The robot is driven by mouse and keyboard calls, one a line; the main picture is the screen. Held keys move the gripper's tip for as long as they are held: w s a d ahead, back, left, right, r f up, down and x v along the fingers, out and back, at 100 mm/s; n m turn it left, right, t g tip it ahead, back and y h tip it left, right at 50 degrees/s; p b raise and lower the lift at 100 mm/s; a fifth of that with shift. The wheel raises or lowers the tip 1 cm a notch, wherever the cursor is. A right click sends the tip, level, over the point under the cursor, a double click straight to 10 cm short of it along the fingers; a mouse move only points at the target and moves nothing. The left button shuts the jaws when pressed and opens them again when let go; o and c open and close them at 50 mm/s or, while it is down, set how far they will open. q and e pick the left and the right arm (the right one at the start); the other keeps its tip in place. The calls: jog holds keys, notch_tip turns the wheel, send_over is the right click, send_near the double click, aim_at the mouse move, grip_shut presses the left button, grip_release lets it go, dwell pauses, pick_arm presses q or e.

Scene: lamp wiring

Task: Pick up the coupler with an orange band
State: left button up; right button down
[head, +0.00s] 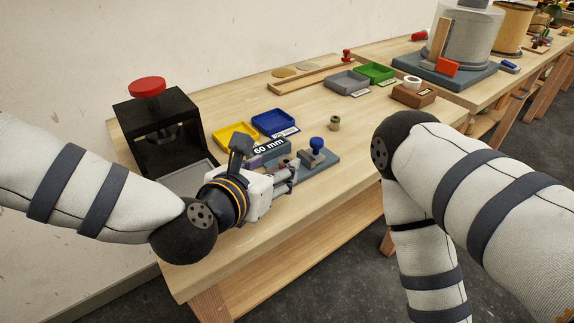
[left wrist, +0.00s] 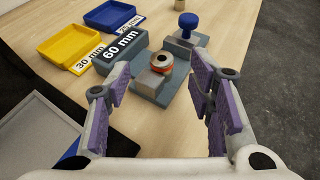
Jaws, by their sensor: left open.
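The coupler with an orange band (left wrist: 163,62) sits on a grey fixture (left wrist: 178,98) in the left wrist view, its round hole facing up. In the head view my left gripper hides it, or nearly so. My left gripper (head: 291,174) is open over the near part of the table. In the left wrist view its purple-padded fingers (left wrist: 160,88) stand apart to either side of the coupler, a little short of it, with nothing between them. My right arm shows at the right of the head view, but its gripper is out of the picture.
The fixture carries a blue knob (head: 317,143) and stands beside a "60 mm" sign (head: 270,148). Yellow (head: 236,134) and blue (head: 274,122) trays lie behind. A black press (head: 157,125) stands left. A small olive ring part (head: 334,123) stands on clear wood.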

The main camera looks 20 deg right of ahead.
aim_at(287, 160)
pick_arm(q)
jog(key=x, duration=0.4)
jog(key=shift+d+f, duration=0.2)
jog(key=shift+f, duration=0.15)
jog(key=shift+w+d+f, duration=0.1)
jog(key=shift+w+d, duration=0.2)
jog(key=c, duration=1.2)
jog(key=shift+o, duration=0.2)
